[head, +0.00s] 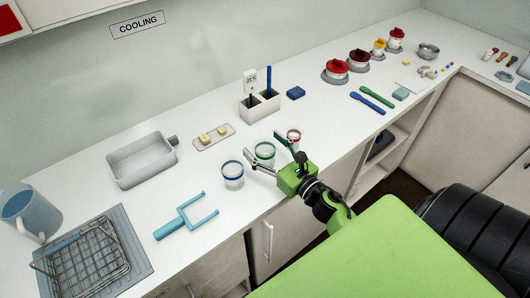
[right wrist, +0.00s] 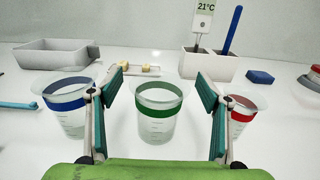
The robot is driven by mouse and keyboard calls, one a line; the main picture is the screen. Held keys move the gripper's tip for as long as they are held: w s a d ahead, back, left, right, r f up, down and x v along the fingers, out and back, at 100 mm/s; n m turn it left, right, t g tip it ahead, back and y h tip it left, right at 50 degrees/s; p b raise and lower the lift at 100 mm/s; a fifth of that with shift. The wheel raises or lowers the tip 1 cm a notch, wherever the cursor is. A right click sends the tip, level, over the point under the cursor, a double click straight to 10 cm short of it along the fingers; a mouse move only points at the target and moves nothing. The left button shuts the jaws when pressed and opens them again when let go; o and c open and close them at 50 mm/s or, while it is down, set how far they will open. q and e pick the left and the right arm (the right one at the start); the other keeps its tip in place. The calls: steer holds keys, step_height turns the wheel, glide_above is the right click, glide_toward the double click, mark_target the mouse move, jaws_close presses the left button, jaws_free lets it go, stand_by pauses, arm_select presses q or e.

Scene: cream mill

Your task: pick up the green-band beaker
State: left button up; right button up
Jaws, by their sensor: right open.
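The green-band beaker (head: 264,153) is a clear cup standing upright on the white counter, in the middle of a row of 3 beakers. In the right wrist view the green-band beaker (right wrist: 158,118) shows between the two open fingers of my right gripper (right wrist: 160,88), with a gap on each side. The blue-band beaker (head: 233,177) stands to its left and the red-band beaker (head: 294,136) to its right. In the right wrist view, the fingers partly cover the blue-band beaker (right wrist: 67,105) and the red-band beaker (right wrist: 238,112). My left gripper is not in view.
A light blue forked tool (head: 187,216) lies at the front left. Behind are a grey tray (head: 140,160), a small plate with pale cubes (head: 213,137) and a white holder (head: 260,107) with a thermometer and a blue tool. A wire rack (head: 92,262) is at far left.

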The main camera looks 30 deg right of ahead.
steer(key=shift+s, duration=0.1)
steer(key=c, duration=1.3)
steer(key=shift+o, duration=0.2)
